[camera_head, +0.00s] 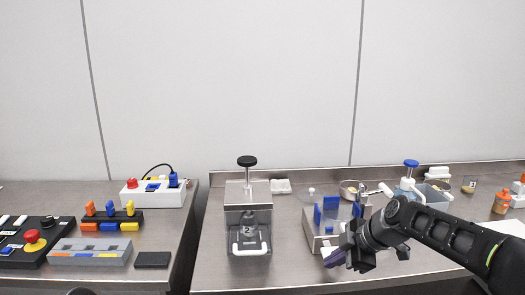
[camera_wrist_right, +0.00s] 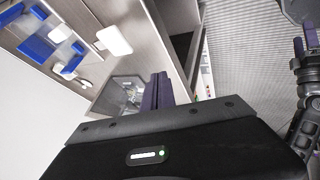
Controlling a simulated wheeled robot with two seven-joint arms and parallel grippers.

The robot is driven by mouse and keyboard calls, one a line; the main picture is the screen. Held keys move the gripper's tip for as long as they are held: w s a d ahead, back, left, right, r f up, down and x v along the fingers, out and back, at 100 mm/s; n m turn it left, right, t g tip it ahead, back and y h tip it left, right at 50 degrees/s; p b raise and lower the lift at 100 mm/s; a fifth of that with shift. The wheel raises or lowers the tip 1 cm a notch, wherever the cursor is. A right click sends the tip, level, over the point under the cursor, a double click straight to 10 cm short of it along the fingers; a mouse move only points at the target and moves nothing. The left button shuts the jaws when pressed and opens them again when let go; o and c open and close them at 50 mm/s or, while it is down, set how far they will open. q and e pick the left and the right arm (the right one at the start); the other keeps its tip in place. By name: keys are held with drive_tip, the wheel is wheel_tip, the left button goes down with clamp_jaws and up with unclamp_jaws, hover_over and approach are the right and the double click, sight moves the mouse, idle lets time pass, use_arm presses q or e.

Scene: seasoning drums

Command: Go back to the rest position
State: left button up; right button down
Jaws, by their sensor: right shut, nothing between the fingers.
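My right gripper (camera_head: 338,257) hangs over the front part of the right-hand counter, just in front of a grey stand with blue parts (camera_head: 327,214). Its purple fingers are closed together and empty. They also show in the right wrist view (camera_wrist_right: 157,91), side by side above the black gripper body. In the right wrist view, at the right edge, a black arm end with purple finger pieces (camera_wrist_right: 305,45) shows, apparently my left gripper; its opening is unclear.
A grey press-like machine marked 2 (camera_head: 249,215) stands left of the stand. A gap separates this counter from the left one, which holds a grey slotted block (camera_head: 90,252) and a button panel (camera_head: 35,245).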

drive_tip(key=s+a+f+m+g, duration=0.1)
drive_tip(key=s+a+f+m, duration=0.15)
drive_tip(key=f, duration=0.65)
drive_tip(key=s+a+f+m+g, duration=0.1)
drive_tip(key=s+f+m, duration=0.25)
drive_tip(key=f, duration=0.55)
drive_tip(key=s+a+f+m, duration=0.2)
drive_tip(key=s+f+m, duration=0.1)
drive_tip(key=f, duration=0.6)
drive_tip(key=s+a+f+m+g, duration=0.1)
drive_tip(key=s+f+m, duration=0.4)
drive_tip(key=s, duration=0.7)
drive_tip(key=s+a+f+m+g, duration=0.1)
drive_tip(key=s+a+f+m, duration=0.3)
drive_tip(key=s+f, duration=0.5)
drive_tip(key=s+m, duration=0.1)
drive_tip(key=s, duration=0.2)
drive_tip(key=shift+s+g+h, duration=0.2)
drive_tip(key=shift+g+h, duration=0.2)
